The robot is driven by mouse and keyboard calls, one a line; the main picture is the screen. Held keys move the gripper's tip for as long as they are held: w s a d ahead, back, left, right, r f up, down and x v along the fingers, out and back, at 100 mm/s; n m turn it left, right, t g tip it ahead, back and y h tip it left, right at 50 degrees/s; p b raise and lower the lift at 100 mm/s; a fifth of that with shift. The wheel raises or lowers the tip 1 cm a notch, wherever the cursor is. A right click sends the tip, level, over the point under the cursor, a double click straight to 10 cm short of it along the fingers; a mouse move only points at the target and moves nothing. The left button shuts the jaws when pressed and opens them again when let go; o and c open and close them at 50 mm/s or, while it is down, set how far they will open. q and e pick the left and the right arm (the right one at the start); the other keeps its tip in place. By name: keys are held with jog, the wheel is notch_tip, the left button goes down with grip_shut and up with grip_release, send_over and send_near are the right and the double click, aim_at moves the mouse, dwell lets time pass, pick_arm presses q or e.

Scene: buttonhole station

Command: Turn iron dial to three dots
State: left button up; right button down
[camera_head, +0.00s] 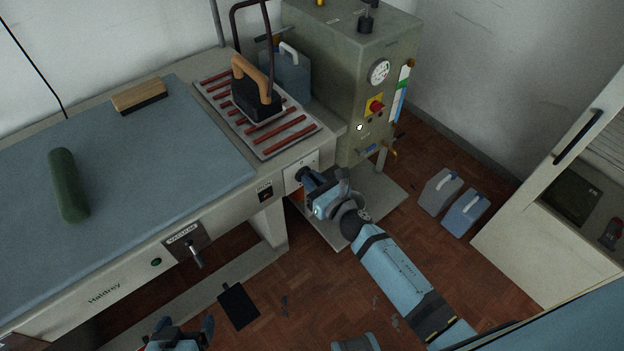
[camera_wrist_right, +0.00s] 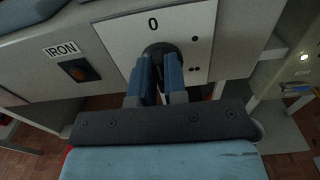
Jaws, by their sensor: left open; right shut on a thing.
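The iron dial (camera_head: 302,173) is a dark round knob on a pale plate at the table's front right corner. In the right wrist view the dial (camera_wrist_right: 160,48) sits below a "0" mark, with one dot and then two dots down the plate's right side. The lower part of the plate, any three-dot mark and the dial's pointer are hidden behind the fingers. My right gripper (camera_head: 308,180) is shut on the dial, its blue fingers (camera_wrist_right: 158,75) on either side of it. My left gripper (camera_head: 182,328) is open and empty at the bottom edge of the head view.
An "IRON" switch (camera_wrist_right: 78,70) is left of the plate. The iron (camera_head: 256,98) stands on a red-barred rest (camera_head: 222,98). A grey-green boiler cabinet (camera_head: 335,70) stands behind. Two jugs (camera_head: 440,190) (camera_head: 465,214) stand on the floor to the right.

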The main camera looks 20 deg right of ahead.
jog(key=shift+m, duration=0.4)
pick_arm(q)
jog(key=shift+m, duration=0.4)
jog(key=r+p, duration=0.1)
jog(key=p, duration=0.1)
jog(key=r+p, duration=0.4)
jog(key=shift+s+a, duration=0.25)
jog(key=shift+a, duration=0.1)
pick_arm(e)
notch_tip(320, 180, down, 2)
jog(key=m, duration=3.5)
jog(key=shift+f, duration=0.15)
pick_arm(q)
jog(key=shift+f, duration=0.15)
